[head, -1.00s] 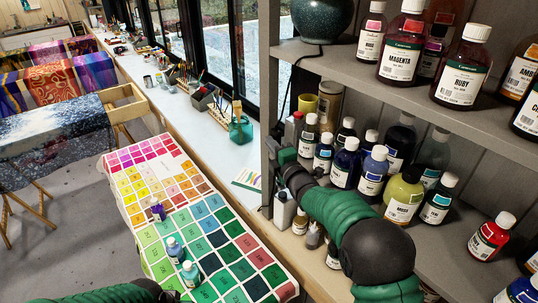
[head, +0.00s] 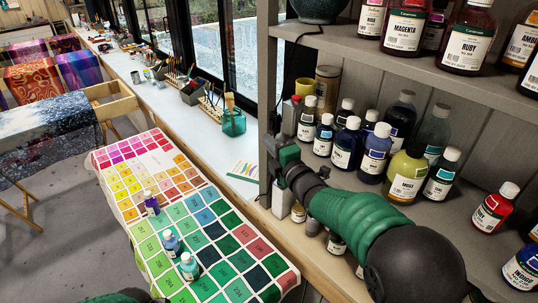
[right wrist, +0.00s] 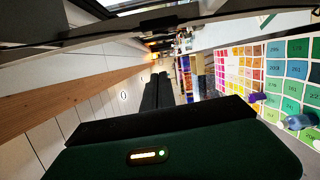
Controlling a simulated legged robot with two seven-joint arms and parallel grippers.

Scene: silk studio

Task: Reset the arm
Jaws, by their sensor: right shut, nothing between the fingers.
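My right arm (head: 375,225), green and black, reaches in from the lower right in the head view, in front of the shelf. Its gripper (head: 283,160) is at the shelf's left upright, and its fingertips are hard to make out there. In the right wrist view the two black fingers of this gripper (right wrist: 158,92) lie together, shut and empty. Of my left arm only a dark green part (head: 115,298) shows at the bottom edge of the head view. The left gripper is out of view.
Dye bottles crowd the grey shelf (head: 375,45) close beside my right arm. A colour chart (head: 255,282) holds a purple bottle (head: 151,203), a blue bottle (head: 171,241) and a teal bottle (head: 189,265). A white counter (head: 205,133) with brush holders runs along the windows.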

